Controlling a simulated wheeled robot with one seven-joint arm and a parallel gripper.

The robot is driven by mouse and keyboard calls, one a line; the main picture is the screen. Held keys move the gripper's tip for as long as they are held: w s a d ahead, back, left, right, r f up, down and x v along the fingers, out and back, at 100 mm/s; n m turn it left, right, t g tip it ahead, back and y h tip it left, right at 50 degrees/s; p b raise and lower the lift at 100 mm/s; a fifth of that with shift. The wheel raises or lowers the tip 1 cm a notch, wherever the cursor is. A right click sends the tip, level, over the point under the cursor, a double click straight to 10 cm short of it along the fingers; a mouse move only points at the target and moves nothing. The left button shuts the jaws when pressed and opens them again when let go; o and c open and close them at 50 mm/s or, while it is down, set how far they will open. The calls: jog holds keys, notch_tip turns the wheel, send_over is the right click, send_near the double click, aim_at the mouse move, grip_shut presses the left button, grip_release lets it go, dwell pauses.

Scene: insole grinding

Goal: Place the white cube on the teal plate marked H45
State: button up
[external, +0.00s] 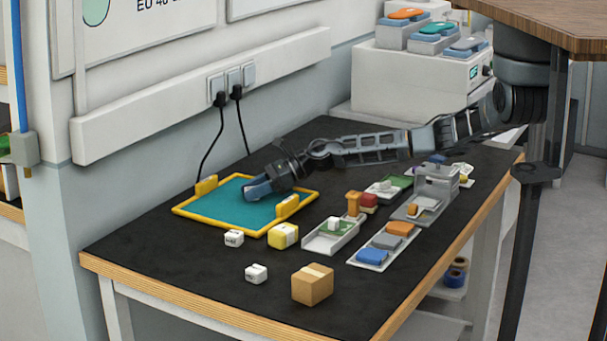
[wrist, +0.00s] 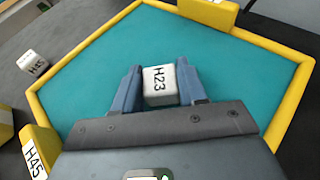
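The teal plate (external: 236,212) lies on the black table inside a yellow rim; it fills much of the wrist view (wrist: 90,75). A yellow tab (wrist: 38,152) on its rim reads H45. A white cube (wrist: 160,86) marked H23 sits between the blue fingers of my gripper (wrist: 158,84), which appear to touch its sides. My gripper (external: 257,190) is low over the plate in the external view, and the cube there is hidden. I cannot tell whether the cube touches the plate.
Two other white cubes (external: 234,238) (external: 256,273) lie in front of the plate. A yellow block (external: 284,236) and a cardboard box (external: 312,285) are nearby. Trays with small parts (external: 330,237) stand to the right. The table's front left is clear.

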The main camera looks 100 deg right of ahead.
jog(key=o, duration=0.4)
jog(key=shift+o, duration=0.2)
jog(key=shift+r, duration=0.1)
jog(key=shift+r, duration=0.15)
jog(key=v, duration=1.2)
